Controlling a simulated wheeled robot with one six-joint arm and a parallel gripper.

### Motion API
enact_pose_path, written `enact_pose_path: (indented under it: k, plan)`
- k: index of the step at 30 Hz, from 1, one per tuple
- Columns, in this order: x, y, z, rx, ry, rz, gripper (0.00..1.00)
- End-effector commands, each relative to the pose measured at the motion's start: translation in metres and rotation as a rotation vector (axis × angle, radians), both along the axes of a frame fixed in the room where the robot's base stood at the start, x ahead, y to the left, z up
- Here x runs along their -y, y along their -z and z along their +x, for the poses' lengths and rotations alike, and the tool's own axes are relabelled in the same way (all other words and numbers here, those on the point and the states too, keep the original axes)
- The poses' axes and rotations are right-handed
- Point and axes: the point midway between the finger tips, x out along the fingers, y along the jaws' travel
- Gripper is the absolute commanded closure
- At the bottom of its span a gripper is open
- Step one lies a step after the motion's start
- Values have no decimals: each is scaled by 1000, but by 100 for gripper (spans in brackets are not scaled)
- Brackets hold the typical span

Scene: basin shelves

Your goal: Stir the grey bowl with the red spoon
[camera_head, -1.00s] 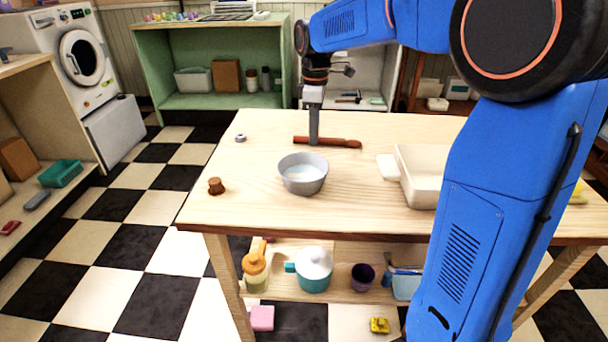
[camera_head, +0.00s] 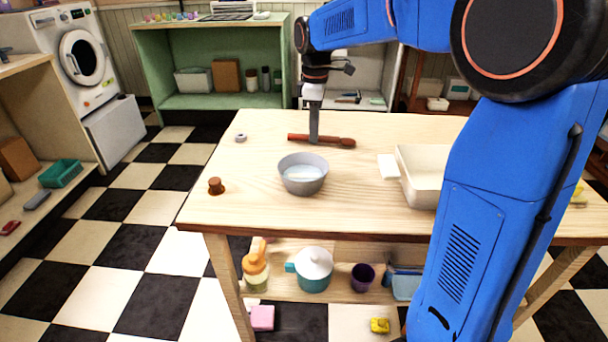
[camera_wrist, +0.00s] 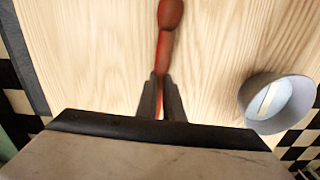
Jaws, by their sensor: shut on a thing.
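The red spoon (camera_head: 338,141) is a dark red stick with a thicker rounded end at the right, lying level at the table's far side. My gripper (camera_head: 314,138) points straight down and is shut on the spoon near its middle. In the wrist view my gripper's fingers (camera_wrist: 161,100) stand on either side of the red spoon (camera_wrist: 168,18). The grey bowl (camera_head: 303,181) stands upright in front of the gripper, apart from the spoon, with something pale inside. The bowl also shows at the right of the wrist view (camera_wrist: 262,122).
A cream basin (camera_head: 420,198) with a white block (camera_head: 387,167) beside it stands right of the bowl. A brown knob-like thing (camera_head: 216,186) and a small grey ring (camera_head: 240,138) lie at the left. The table between bowl and left edge is mostly clear.

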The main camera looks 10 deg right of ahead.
Motion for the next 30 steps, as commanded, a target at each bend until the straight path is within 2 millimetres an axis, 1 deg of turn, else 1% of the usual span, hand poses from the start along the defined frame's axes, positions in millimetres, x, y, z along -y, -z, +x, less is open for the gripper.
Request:
enact_pose_path:
  k: [21,25,30]
  plan:
    - [0,-47,0,1,0,0,100]
    - [0,-53,0,0,0,0,100]
    - [0,-55,0,-1,0,0,100]
